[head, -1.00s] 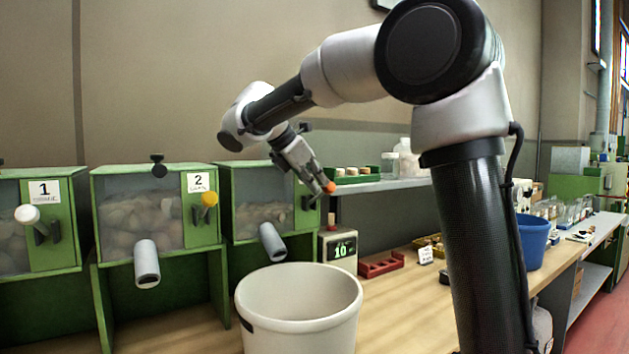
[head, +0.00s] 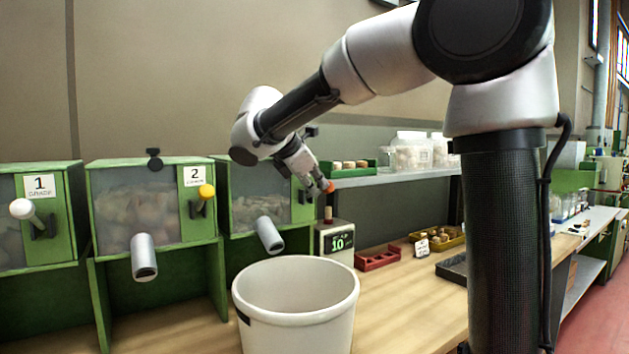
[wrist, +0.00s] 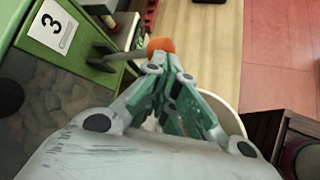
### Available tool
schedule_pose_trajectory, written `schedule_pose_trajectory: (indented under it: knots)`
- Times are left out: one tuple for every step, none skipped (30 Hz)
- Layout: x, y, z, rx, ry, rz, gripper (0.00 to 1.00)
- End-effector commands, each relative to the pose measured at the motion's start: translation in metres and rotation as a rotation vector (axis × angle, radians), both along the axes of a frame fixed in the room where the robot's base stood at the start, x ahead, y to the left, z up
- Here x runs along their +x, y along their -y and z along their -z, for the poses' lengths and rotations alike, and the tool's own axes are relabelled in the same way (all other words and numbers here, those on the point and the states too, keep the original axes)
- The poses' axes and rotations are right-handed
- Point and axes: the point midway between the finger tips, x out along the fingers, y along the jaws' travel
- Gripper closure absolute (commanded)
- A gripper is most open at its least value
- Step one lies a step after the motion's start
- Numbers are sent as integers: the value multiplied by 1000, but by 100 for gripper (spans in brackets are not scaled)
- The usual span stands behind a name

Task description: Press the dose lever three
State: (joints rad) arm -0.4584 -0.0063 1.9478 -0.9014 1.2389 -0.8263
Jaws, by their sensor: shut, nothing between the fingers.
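Dispenser three (head: 223,205) is a green box with a clear front full of corks, to the right of dispenser two. Its label "3" (wrist: 54,24) shows in the wrist view. The dose lever three has an orange knob (wrist: 161,44) on a grey rod that sticks out from the green panel; the knob also shows in the head view (head: 330,186). My gripper (wrist: 168,72) is shut and empty. Its fingertips are right at the knob, and I cannot tell whether they touch it. In the head view my gripper (head: 321,188) partly covers the lever.
A white bucket (head: 297,318) stands below and in front of spout three (head: 270,235). Dispenser two has a yellow knob (head: 206,192), dispenser one a white knob (head: 21,208). A red rack (head: 378,260) sits on the wooden bench.

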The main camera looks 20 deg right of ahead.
Motion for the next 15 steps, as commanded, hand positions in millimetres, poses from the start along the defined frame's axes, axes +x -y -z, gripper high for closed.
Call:
schedule_pose_trajectory:
  knots:
    - [-3, 1, 4, 5, 28, -2, 100]
    - [-5, 1, 7, 9, 49, -1, 100]
    - [-6, 2, 11, 16, 83, 0, 100]
    - [-7, 2, 15, 22, 111, -2, 100]
    - [-9, 2, 18, 27, 137, -3, 100]
    - [-10, 3, 23, 34, 174, -3, 100]
    - [-11, 3, 26, 39, 199, -2, 100]
    - [-10, 2, 30, 40, 195, -1, 100]
    - [-11, 2, 35, 40, 194, -1, 100]
    - [-11, 2, 38, 40, 194, -1, 100]
    - [-12, 3, 42, 40, 193, -1, 100]
    - [-12, 3, 47, 39, 193, 0, 100]
    - [-12, 3, 50, 39, 193, 0, 100]
    - [-12, 3, 54, 38, 191, 0, 100]
    - [-12, 3, 59, 39, 191, -1, 100]
